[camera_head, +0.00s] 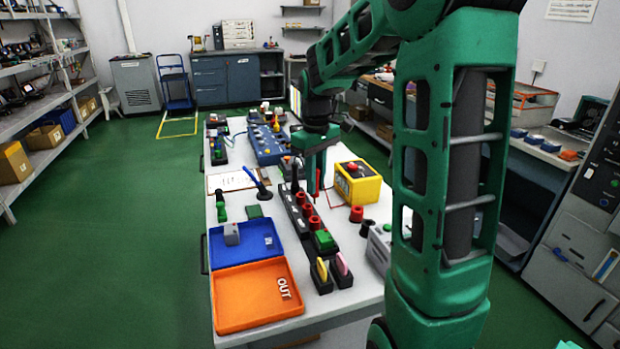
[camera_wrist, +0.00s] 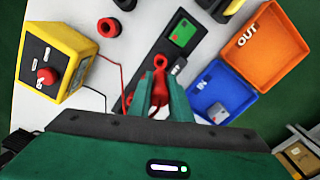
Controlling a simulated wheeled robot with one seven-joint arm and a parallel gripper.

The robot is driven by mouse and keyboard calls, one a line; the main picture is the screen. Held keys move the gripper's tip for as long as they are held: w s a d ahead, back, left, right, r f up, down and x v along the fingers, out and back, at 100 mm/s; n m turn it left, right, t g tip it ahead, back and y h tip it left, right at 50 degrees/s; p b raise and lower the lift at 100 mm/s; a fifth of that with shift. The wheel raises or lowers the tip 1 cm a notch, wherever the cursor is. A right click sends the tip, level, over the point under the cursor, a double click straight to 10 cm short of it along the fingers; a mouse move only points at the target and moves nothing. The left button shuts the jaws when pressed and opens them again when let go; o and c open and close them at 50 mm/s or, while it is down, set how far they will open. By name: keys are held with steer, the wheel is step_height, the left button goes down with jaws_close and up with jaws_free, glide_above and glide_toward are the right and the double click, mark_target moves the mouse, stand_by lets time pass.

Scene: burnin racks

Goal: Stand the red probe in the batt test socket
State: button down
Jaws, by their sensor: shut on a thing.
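My gripper (camera_head: 316,172) is shut on the red probe (camera_wrist: 160,78), which stands roughly upright between its fingers. In the wrist view my gripper (camera_wrist: 160,98) covers part of the black strip behind it. In the head view the red probe (camera_head: 317,184) shows as a thin red tip just beyond the fingers, near the black strip (camera_head: 292,212). Red ring-like sockets (camera_head: 308,210) sit along this strip. No batt test label is readable, so I cannot tell which socket it is. Whether the probe tip touches anything is hidden.
A yellow box (camera_head: 358,184) with a red button stands right of the strip; a red cable runs from it. A loose red ring (camera_head: 356,213) lies nearby. A green block (camera_head: 324,240) sits on the strip. Blue (camera_head: 270,233) and orange (camera_head: 226,300) trays are at front left.

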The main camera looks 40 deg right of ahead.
mark_target(316, 195)
steer(key=shift+f, duration=2.25)
steer(key=shift+s, duration=0.15)
steer(key=shift+f, duration=1.7)
steer(key=c, duration=1.5)
jaws_free()
steer(key=shift+c, duration=0.2)
steer(key=shift+r, duration=0.15)
step_height(316, 195, up, 10)
steer(key=shift+r, duration=0.25)
